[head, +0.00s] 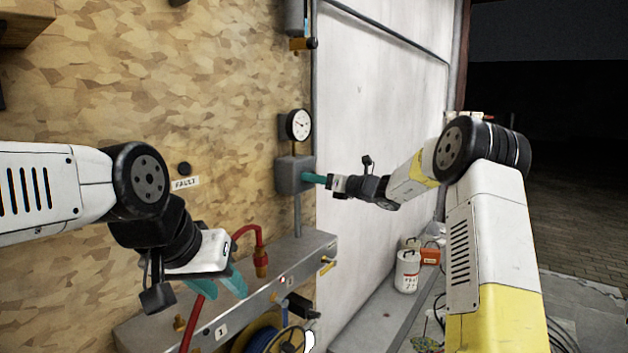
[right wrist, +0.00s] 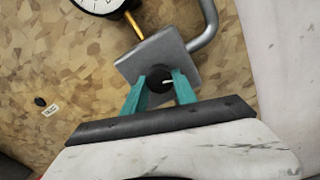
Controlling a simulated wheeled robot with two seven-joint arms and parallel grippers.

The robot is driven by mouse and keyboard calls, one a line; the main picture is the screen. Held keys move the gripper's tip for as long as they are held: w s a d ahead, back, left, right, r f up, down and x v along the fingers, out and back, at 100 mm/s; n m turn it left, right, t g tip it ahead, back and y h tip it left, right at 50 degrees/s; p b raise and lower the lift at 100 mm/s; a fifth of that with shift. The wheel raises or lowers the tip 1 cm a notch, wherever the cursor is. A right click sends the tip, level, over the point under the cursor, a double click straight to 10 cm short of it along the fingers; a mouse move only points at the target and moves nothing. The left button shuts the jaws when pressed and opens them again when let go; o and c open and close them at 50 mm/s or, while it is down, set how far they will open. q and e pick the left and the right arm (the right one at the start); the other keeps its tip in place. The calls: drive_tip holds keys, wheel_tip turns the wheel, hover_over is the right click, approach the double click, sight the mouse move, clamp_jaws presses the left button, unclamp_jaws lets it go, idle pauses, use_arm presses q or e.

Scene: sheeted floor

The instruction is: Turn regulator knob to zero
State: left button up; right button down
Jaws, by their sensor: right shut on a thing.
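The regulator is a grey box (head: 292,174) on the wooden wall with a round white gauge (head: 299,125) above it. In the right wrist view the box (right wrist: 178,50) has a dark round knob (right wrist: 159,78) with a pale pointer mark on its front. My right gripper (right wrist: 160,88) has its teal fingers on either side of the knob and is shut on it. In the head view my right gripper (head: 315,178) reaches the box from the right, and the knob is hidden there. My left gripper (head: 222,284) hangs at the lower left, away from the regulator, its teal fingers seemingly apart.
A grey manifold rail (head: 255,300) with red hoses (head: 247,232) runs below the regulator. A "FAULT" label (head: 185,183) and a black button (head: 184,168) are on the wooden wall. A white container (head: 407,270) stands on a ledge to the right.

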drive_tip(key=n, duration=2.1)
drive_tip(key=shift+w+d, duration=0.1)
drive_tip(key=shift+d, duration=0.05)
drive_tip(key=shift+n, duration=0.4)
drive_tip(key=c, duration=1)
unclamp_jaws()
drive_tip(key=shift+d, duration=0.1)
drive_tip(key=v, duration=0.7)
drive_tip(key=shift+s+d, duration=0.2)
drive_tip(key=shift+s, duration=0.05)
